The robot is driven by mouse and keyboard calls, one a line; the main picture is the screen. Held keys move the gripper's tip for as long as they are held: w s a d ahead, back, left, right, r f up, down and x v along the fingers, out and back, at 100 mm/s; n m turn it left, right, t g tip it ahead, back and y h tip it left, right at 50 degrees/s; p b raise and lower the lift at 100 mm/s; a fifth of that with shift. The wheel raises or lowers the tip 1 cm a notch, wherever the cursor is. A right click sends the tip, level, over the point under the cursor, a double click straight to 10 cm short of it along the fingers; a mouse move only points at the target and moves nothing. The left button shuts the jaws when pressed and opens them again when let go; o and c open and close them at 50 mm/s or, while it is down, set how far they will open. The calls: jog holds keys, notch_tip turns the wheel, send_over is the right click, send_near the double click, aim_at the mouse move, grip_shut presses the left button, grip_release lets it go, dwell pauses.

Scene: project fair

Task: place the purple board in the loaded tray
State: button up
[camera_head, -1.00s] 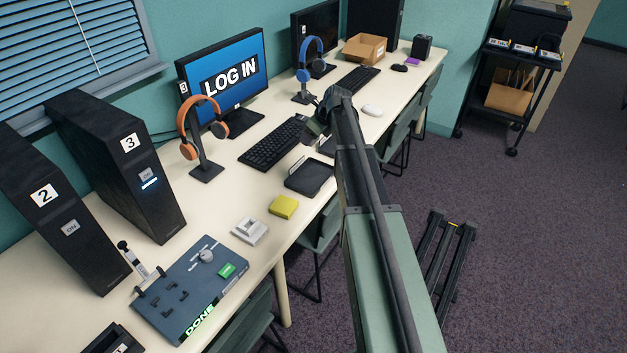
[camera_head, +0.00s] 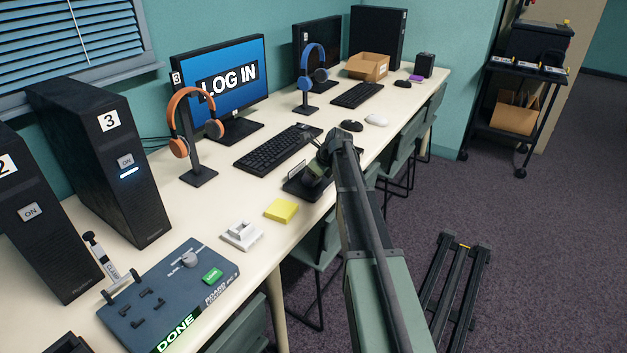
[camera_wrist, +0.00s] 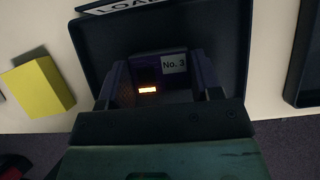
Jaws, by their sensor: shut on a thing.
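The loaded tray (camera_head: 295,189) is a shallow black tray on the bench; in the wrist view its dark rim and floor (camera_wrist: 232,45) surround my gripper, and a sign reading "LOA…" (camera_wrist: 120,6) stands at its far edge. My gripper (camera_head: 318,172) is over this tray. In the wrist view my gripper (camera_wrist: 158,90) is shut on the purple board (camera_wrist: 178,82), which looks dark purple, with a "No. 3" label and a small glowing orange light. The board lies within the tray's outline; I cannot tell whether it touches the tray floor. My arm hides part of the tray.
A yellow block (camera_head: 281,210) and a white device (camera_head: 241,235) lie left of the tray. A keyboard (camera_head: 277,147) and mice (camera_head: 352,126) are behind. Another dark tray (camera_wrist: 307,60) is at the right in the wrist view.

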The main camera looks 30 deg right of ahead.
jog(key=shift+f, duration=0.15)
jog(key=o, duration=1)
jog(key=shift+r+p, duration=0.3)
jog(key=shift+r, duration=0.15)
jog(key=p+v, duration=1)
jog(key=v, duration=0.2)
jog(key=s+a+f+n+g+h, duration=0.1)
jog(key=s+a+n, duration=0.7)
jog(key=n, duration=0.2)
jog(key=s+a+f+n+g+h, duration=0.1)
jog(key=s+a+n+g, duration=0.1)
jog(key=s+a+n, duration=0.7)
jog(key=s+a+n+g+h, duration=0.1)
jog(key=s+a+n+g, duration=0.1)
jog(key=s+a+n, duration=0.6)
jog(key=shift+s+a+f+n, duration=0.2)
jog(key=shift+s+n, duration=0.1)
jog(key=shift+n, duration=0.35)
jog(key=shift+s+a+f+n, duration=0.1)
jog(key=shift+s+f+n, duration=0.15)
jog(key=shift+n, duration=0.4)
